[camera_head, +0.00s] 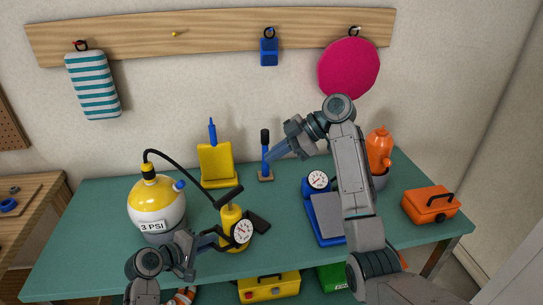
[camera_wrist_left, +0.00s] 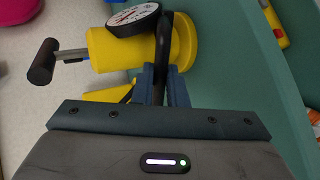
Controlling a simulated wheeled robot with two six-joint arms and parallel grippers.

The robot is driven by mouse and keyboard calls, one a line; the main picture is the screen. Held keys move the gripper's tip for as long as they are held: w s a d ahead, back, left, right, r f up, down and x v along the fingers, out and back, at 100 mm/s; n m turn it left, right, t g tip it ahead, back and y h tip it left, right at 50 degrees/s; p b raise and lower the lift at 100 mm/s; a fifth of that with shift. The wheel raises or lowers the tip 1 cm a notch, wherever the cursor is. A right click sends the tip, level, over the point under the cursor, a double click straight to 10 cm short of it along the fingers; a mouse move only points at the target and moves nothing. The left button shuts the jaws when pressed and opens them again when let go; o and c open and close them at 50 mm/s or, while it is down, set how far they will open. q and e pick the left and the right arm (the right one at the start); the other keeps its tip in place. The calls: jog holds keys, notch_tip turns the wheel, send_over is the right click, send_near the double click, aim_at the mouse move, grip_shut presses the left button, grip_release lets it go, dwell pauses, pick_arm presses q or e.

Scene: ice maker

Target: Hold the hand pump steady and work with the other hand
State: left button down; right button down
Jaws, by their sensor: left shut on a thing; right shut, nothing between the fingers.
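The yellow hand pump (camera_head: 230,219) stands upright on the green table, with a round white gauge (camera_head: 241,231) on its side and a black T-handle (camera_head: 228,197) raised on a rod. My left gripper (camera_head: 218,236) is shut on a black bar beside the pump body; the left wrist view shows the bar (camera_wrist_left: 161,50) between the blue fingers, next to the yellow body (camera_wrist_left: 110,52). A black hose (camera_head: 185,163) runs from the white and yellow ball marked 3 PSI (camera_head: 157,210) toward the pump. My right gripper (camera_head: 273,156) is shut and empty, well above and right of the pump handle.
A black-handled upright tool on a wooden base (camera_head: 265,177) stands close by my right gripper. A yellow stand (camera_head: 215,163) is at the back. A blue scale (camera_head: 325,218), an orange bottle (camera_head: 379,152) and an orange toolbox (camera_head: 430,205) are at right.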

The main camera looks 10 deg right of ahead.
notch_tip(320, 180, up, 7)
dwell(0.8)
dwell(0.8)
jog(key=m+g+y, duration=0.1)
jog(key=m+y, duration=0.3)
jog(key=m, duration=2.1)
send_near(230, 202)
jog(key=w+d+r, duration=0.3)
jog(key=d+r, duration=0.1)
notch_tip(230, 202, down, 5)
jog(key=m+y, duration=0.1)
jog(key=m, duration=0.9)
jog(key=x, duration=0.9)
jog(key=shift+w+f+m, duration=0.15)
jog(key=shift+f+m, duration=0.15)
jog(key=shift+f, duration=0.1)
